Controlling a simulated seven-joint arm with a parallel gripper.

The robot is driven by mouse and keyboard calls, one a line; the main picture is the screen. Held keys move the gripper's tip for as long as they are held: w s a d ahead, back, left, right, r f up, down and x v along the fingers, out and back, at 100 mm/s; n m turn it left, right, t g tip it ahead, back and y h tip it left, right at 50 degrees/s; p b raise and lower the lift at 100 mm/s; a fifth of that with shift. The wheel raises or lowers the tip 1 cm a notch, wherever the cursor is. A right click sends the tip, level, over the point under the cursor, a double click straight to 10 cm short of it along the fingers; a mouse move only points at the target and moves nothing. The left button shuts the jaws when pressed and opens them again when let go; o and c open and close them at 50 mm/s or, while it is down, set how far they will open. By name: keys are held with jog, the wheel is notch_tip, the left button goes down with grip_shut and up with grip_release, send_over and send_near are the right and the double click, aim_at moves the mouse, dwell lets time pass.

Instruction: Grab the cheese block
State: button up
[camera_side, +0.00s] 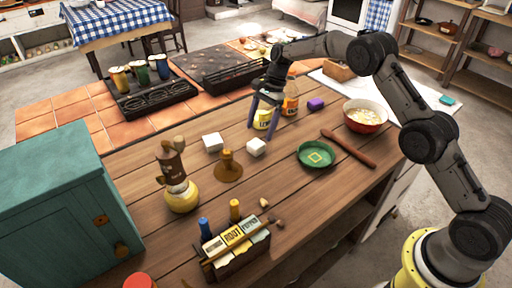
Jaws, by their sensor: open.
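Two pale white blocks lie on the wooden table; one white block (212,142) is at the left and a smaller white block (256,147) is to its right. I cannot tell for certain which is the cheese block. My gripper (260,128) points down with its two fingers spread, above and behind the smaller white block. Nothing shows held between the fingers. A yellow-labelled can (262,119) shows behind and between the fingers and is partly hidden by them.
An amber bottle (290,98) stands close to the gripper's right. A brown stand (229,170) is in front of the white blocks.

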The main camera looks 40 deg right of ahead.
aim_at(256, 143)
jog(key=shift+d+x, duration=0.1)
jog(key=shift+x, duration=1.5)
jog(key=shift+d+x, duration=0.15)
jog(key=shift+x, duration=1.4)
jog(key=shift+f, duration=0.1)
grip_shut()
